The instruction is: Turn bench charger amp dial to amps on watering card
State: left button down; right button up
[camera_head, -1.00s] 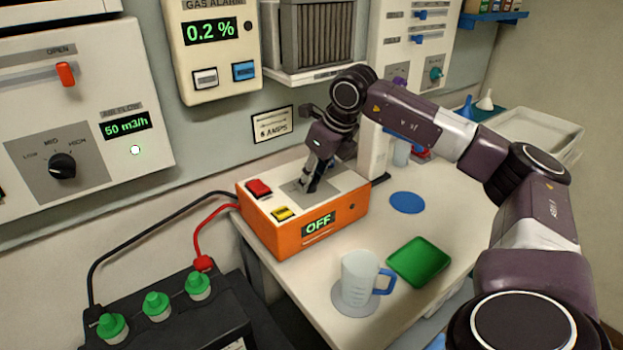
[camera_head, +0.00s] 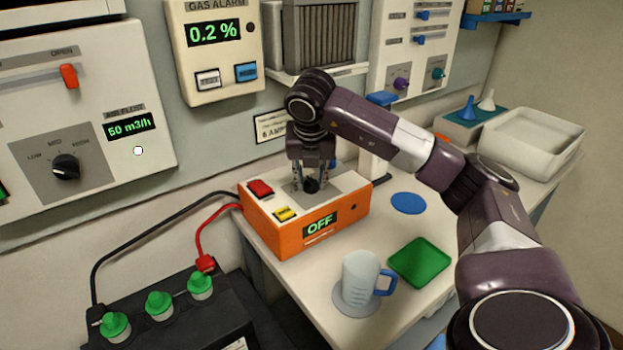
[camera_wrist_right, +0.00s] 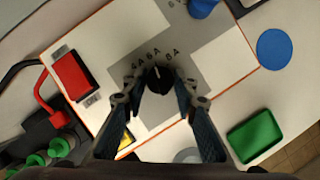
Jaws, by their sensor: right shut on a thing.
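The orange bench charger (camera_head: 285,238) with a white top stands on the bench and its display reads OFF. Its black amp dial (camera_head: 311,185) sits on a grey plate; it also shows in the right wrist view (camera_wrist_right: 158,80), with amp marks along one side. I cannot tell which mark its pointer meets. My right gripper (camera_head: 311,181) points down with its fingers around the dial and is shut on it. The watering card (camera_head: 268,126) hangs on the wall behind, partly hidden by my right arm; a 6 and part of AMPS show. My left gripper is out of view.
The charger top also carries a red switch (camera_head: 260,188) and a yellow button (camera_head: 286,213). A mug (camera_head: 360,277) and a green tray (camera_head: 420,262) stand in front and to the right. A black battery (camera_head: 190,325) with green caps is at lower left.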

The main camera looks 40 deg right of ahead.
jog(key=shift+w+r+m, duration=0.1)
jog(key=shift+r+m, duration=0.1)
jog(key=shift+m, duration=0.4)
jog(key=o, duration=1)
jog(key=shift+o, duration=0.6)
jog(key=shift+f, duration=0.1)
jog(key=v, duration=1.2)
jog(key=shift+a, duration=0.2)
jog(key=shift+f, duration=0.1)
